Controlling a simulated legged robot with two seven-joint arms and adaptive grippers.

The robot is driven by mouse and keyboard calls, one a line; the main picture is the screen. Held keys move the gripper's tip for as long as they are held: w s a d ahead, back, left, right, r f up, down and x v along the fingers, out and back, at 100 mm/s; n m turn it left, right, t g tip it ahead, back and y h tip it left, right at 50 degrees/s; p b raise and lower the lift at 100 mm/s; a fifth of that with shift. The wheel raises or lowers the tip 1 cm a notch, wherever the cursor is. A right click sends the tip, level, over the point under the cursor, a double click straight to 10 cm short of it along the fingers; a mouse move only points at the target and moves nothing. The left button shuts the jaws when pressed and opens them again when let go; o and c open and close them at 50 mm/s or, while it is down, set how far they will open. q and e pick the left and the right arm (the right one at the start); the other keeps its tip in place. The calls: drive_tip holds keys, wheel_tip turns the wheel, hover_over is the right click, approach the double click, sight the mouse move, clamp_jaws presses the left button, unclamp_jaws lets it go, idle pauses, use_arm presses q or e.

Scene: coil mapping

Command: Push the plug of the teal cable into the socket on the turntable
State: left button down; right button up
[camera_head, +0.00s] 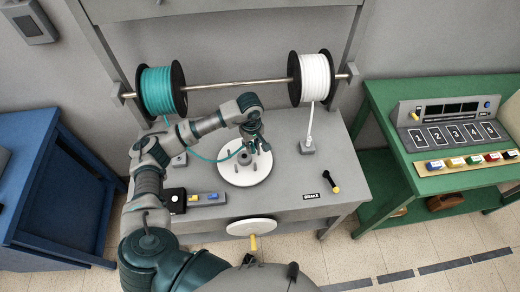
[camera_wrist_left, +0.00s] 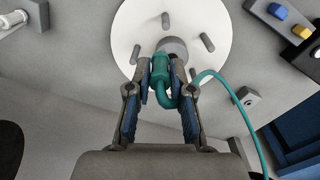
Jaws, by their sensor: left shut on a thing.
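The teal cable (camera_head: 208,160) runs down from the teal spool (camera_head: 158,91) to my left gripper (camera_head: 254,147). In the left wrist view my left gripper (camera_wrist_left: 168,82) is shut on the teal plug (camera_wrist_left: 159,68), and the cable (camera_wrist_left: 231,92) bends away to the right. The white turntable (camera_head: 245,174) lies on the grey bench, with several grey pegs around a grey round socket (camera_wrist_left: 172,47) at its middle. The plug's front end is at the socket's edge. I cannot tell whether it is inside. My right gripper is not in view.
A white spool (camera_head: 313,79) shares the rod, its cable ending at a grey block (camera_head: 307,147). A brake lever (camera_head: 331,181) is at right and a button box (camera_head: 175,201) at left. A white handwheel (camera_head: 251,227) is in front. A green table (camera_head: 440,180) stands at right.

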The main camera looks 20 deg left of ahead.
use_arm(q)
drive_tip(key=shift+w+a+f+n+p, duration=0.1)
drive_tip(key=shift+a+f+n, duration=0.5)
drive_tip(key=shift+n, duration=0.65)
drive_tip(key=shift+w+a+f+n+p, duration=0.15)
drive_tip(key=shift+a+f+n, duration=0.2)
drive_tip(key=shift+a+n, duration=0.7)
drive_tip(key=shift+w+a+f+n+p, duration=0.1)
drive_tip(key=shift+a+f+n, duration=0.4)
drive_tip(key=shift+n, duration=0.9)
drive_tip(key=shift+a+r, duration=0.1)
drive_tip(key=shift+r, duration=0.15)
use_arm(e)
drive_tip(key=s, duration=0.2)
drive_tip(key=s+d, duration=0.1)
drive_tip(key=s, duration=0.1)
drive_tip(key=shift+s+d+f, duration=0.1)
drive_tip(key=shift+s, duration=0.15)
use_arm(q)
drive_tip(key=shift+s, duration=0.1)
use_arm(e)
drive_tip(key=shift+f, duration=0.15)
use_arm(q)
drive_tip(key=shift+f+b, duration=0.9)
drive_tip(key=shift+f, duration=0.25)
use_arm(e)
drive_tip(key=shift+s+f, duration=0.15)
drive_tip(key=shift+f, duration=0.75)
